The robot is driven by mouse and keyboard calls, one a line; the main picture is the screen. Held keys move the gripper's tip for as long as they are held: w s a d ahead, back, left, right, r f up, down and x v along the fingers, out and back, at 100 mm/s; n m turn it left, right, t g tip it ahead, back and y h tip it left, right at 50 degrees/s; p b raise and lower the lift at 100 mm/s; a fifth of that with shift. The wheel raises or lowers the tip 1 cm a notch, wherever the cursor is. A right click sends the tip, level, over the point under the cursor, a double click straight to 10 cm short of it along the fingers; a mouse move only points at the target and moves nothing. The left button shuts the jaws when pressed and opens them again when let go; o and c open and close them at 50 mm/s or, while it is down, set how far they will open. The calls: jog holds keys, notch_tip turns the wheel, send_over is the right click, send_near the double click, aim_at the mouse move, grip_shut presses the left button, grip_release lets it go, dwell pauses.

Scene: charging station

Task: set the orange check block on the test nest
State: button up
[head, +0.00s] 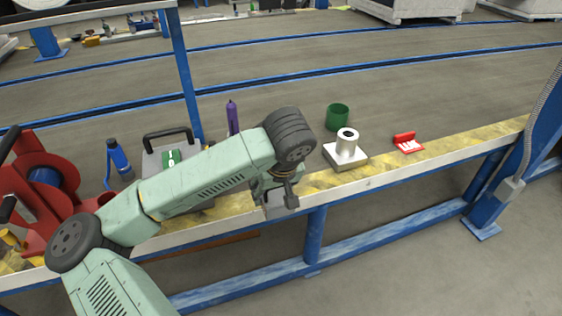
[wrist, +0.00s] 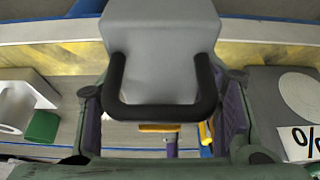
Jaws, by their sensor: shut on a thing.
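My gripper (head: 282,190) is low over the bench's front edge, left of a metal block with an upright cylinder. In the wrist view its dark fingers (wrist: 160,112) stand on both sides of a black U-shaped handle, shut on a grey handled block (wrist: 160,30). In the head view part of this grey block (head: 274,207) shows below the gripper. I see no clearly orange block; a small orange strip (wrist: 158,127) shows behind the handle. A grey box (wrist: 265,85) with a pale disc and a percent label is at the wrist view's right; I cannot tell whether it is the test nest.
The metal block (head: 346,154) stands right of the gripper, with a green cup (head: 337,117) behind it and a red item (head: 407,142) further right. A purple upright object (head: 232,117), grey case (head: 160,158), blue bottle (head: 117,157) and red reel (head: 40,190) stand left. The bench's right end is clear.

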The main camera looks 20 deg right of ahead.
jog(key=w+d, duration=0.1)
jog(key=w, duration=0.3)
jog(key=w+d+f+p, duration=0.1)
jog(key=w+d, duration=0.1)
jog(key=w, duration=0.2)
jog(key=w+d, duration=0.2)
jog(key=w, duration=0.2)
jog(key=shift+w+d+f, duration=0.1)
jog(key=shift+w+f, duration=0.05)
jog(key=shift+w, duration=0.15)
jog(key=x, duration=0.2)
jog(key=shift+d+f+p, duration=0.15)
jog(key=shift+f+p, duration=0.2)
jog(key=shift+f, duration=0.5)
jog(key=shift+f, duration=0.2)
jog(key=o, duration=1.4)
jog(key=shift+r, duration=0.15)
jog(key=shift+r, duration=0.25)
jog(key=v, duration=1.1)
jog(key=shift+s+r, duration=0.25)
